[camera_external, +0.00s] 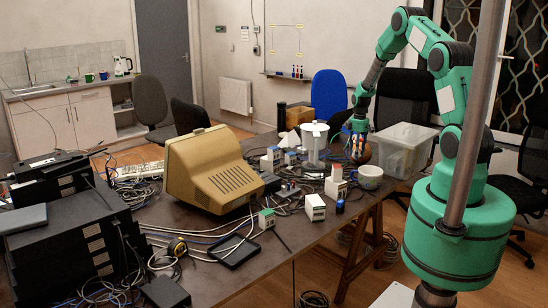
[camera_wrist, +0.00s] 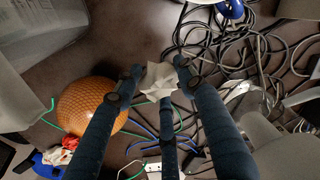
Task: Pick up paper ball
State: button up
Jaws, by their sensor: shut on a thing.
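The paper ball (camera_wrist: 158,79) is white and crumpled. In the wrist view it sits between the dark fingertips of my gripper (camera_wrist: 160,72), which are closed around it. In the external view my gripper (camera_external: 357,132) points down over the far right part of the table (camera_external: 330,232). The paper ball cannot be made out there. How high it is above the table is hard to tell.
An orange textured ball (camera_wrist: 88,105) lies left of my fingers. Tangled cables (camera_wrist: 235,45) spread to the right. A clear plastic bin (camera_external: 402,150), a white bowl (camera_external: 370,177) and a white canister (camera_external: 314,143) stand near my gripper. A beige monitor (camera_external: 215,168) stands further left.

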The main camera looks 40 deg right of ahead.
jog(key=shift+r, duration=0.5)
